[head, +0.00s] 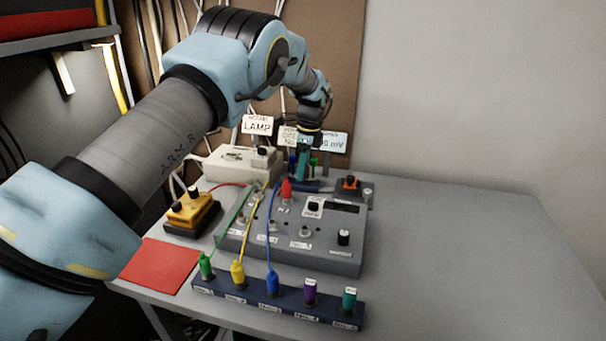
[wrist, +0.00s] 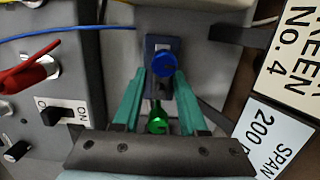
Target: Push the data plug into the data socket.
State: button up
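My gripper (wrist: 161,84) has its two teal fingers spread apart, with a gap on each side of the things seen between them. In the head view my gripper (head: 303,165) points down behind the grey control box. Between the fingers in the wrist view show a blue plug (wrist: 163,63) on a dark blue block and a green plug (wrist: 157,122) nearer the palm. Neither is visibly touched by a finger. In the head view the arm partly hides this block (head: 300,185). I cannot read which plug or socket is the data one; the grey box (head: 340,255) has several sockets.
A dark blue rack (head: 280,303) in front holds several coloured plugs; green, yellow and blue cables cross the box. A yellow-black device (head: 190,212), cream box (head: 232,163) and signs (head: 257,125) stand nearby. The table's right side is clear.

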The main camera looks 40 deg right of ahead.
grip_shut()
jog(key=shift+r, duration=0.1)
dwell(0.4)
notch_tip(320, 180, up, 10)
jog(key=shift+f+b, duration=0.1)
jog(key=shift+b, duration=1.15)
